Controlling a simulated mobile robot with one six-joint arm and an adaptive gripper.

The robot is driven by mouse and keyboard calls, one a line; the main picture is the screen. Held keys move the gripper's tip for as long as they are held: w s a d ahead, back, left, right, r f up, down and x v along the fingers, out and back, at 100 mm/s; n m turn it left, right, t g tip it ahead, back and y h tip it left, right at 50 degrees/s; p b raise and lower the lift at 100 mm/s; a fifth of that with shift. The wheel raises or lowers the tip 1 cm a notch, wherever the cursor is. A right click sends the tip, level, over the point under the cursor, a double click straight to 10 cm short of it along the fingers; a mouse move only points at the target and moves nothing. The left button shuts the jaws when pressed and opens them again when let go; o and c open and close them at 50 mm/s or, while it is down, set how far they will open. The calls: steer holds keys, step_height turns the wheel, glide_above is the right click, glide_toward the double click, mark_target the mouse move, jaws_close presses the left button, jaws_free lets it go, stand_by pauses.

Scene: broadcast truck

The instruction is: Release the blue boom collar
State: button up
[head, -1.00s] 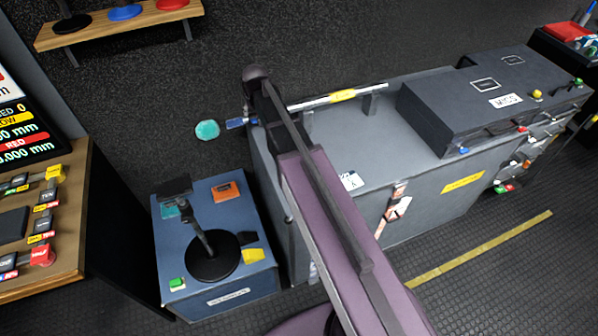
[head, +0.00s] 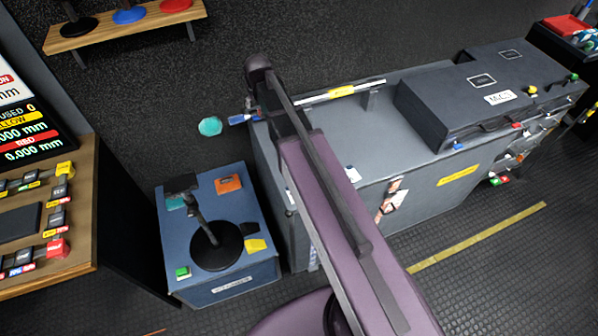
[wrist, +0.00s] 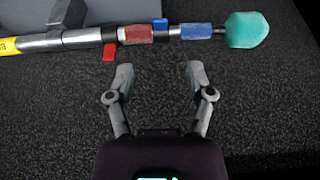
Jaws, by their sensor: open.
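The boom pole lies level across the top of the wrist view, with a yellow section (wrist: 9,46) at its left end. A red collar (wrist: 138,34) is on it, with a red lever (wrist: 109,52) hanging beside that collar. A blue lever (wrist: 160,25) stands up to the right of the red collar. The blue collar (wrist: 196,31) is further right, before the teal tip (wrist: 246,30); it also shows in the head view (head: 240,119). My gripper (wrist: 160,75) is open and empty, below the pole and apart from it. In the head view my arm hides the gripper.
The pole rests along the back of a large grey case (head: 400,150) in the head view. A blue box (head: 258,275) with a black stand (head: 216,246) is at its left. A control desk (head: 85,240) is at far left. Dark floor lies in front.

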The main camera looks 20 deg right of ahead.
steer(key=s+f+g+b, duration=0.2)
steer(key=s+f+b, duration=0.4)
steer(key=s, duration=0.5)
steer(key=s+f+g+b, duration=0.2)
steer(key=s+f+b, duration=0.4)
steer(key=s, duration=0.5)
steer(key=shift+s+f, duration=0.2)
steer(key=shift+f, duration=0.6)
